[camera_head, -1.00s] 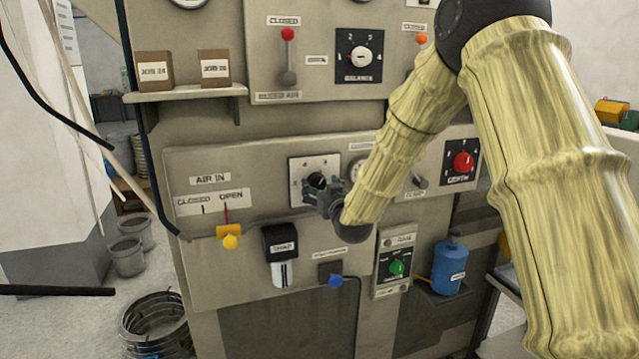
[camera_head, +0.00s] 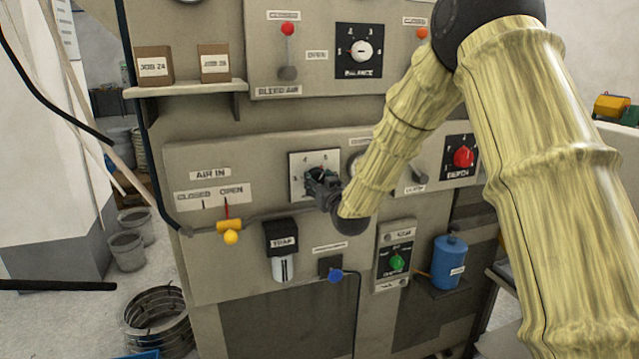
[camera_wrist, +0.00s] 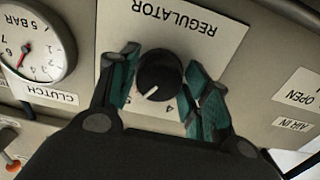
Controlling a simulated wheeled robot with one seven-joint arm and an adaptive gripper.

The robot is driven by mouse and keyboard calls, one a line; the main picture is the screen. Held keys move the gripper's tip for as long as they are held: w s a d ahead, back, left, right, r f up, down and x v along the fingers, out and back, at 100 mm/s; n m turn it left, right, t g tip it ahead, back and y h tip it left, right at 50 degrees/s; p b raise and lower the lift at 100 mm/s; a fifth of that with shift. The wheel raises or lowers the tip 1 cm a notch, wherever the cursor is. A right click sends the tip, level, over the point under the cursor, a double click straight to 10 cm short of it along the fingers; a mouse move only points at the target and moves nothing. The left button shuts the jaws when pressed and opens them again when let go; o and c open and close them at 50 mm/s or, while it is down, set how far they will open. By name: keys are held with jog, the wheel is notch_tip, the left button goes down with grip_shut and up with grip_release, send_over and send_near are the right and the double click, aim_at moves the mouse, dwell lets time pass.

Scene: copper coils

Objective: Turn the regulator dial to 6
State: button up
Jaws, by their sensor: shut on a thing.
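The regulator dial is a round black knob (camera_wrist: 160,74) with a white pointer line, on a white plate (camera_wrist: 218,48) marked REGULATOR. The lettering is upside down in the wrist view. There the pointer aims down and slightly left; a 4 is printed below and right of the knob, and the other numbers are hidden or unclear. My gripper (camera_wrist: 163,86) is shut on the knob, with one green finger on each side of it. In the head view my gripper (camera_head: 318,182) covers most of the dial, and part of its plate (camera_head: 298,161) shows above.
A pressure gauge (camera_wrist: 32,42) and a CLUTCH label (camera_wrist: 50,92) are beside the plate. On the panel are the AIR IN yellow valve (camera_head: 230,227), the TRAP (camera_head: 281,240), a red knob (camera_head: 463,157) and the BALANCE dial (camera_head: 361,51). A blue bottle (camera_head: 449,262) stands lower right.

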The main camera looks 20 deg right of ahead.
jog(key=shift+f+m+b, duration=0.1)
jog(key=shift+m+b, duration=0.2)
jog(key=shift+b, duration=0.1)
jog(key=shift+f+m+b, duration=0.1)
jog(key=shift+m+b, duration=0.5)
jog(key=shift+b, duration=0.2)
jog(key=m+b, duration=0.4)
jog(key=shift+b, duration=0.3)
jog(key=m+b, duration=0.3)
jog(key=shift+m, duration=0.3)
jog(key=shift+r+m+b, duration=0.25)
jog(key=shift+m+b, duration=0.75)
jog(key=shift+m, duration=0.1)
jog(key=shift+a+r, duration=0.1)
jog(key=o, duration=1)
jog(key=shift+s, duration=0.15)
